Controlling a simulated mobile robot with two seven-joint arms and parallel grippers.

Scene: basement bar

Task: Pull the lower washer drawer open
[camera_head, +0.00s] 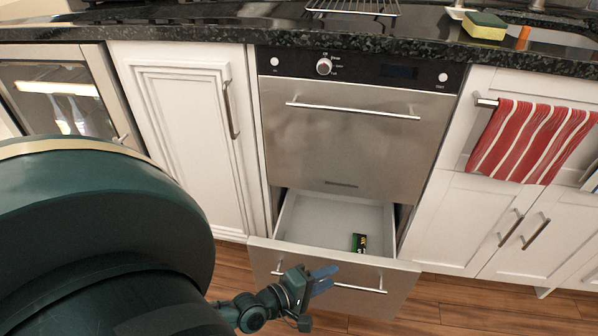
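The lower washer drawer (400,277) is pulled out from under the steel washer front, and its pale inside shows. Its bar handle (360,288) runs across the drawer front. My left gripper (324,279), with blue fingers, is at the drawer front and overlaps the left-middle part of this handle. I cannot tell whether the fingers are around the handle or only in front of it. A small green and black item (359,243) lies inside the drawer. The upper washer front (340,145) is shut, with its own bar handle. My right gripper is not in view.
White cabinets (185,130) flank the washer. A red striped towel (530,140) hangs on a rail at right. The dark countertop (230,30) holds a sponge (484,26) and a wire rack (353,7). Wooden floor (460,305) is clear at lower right.

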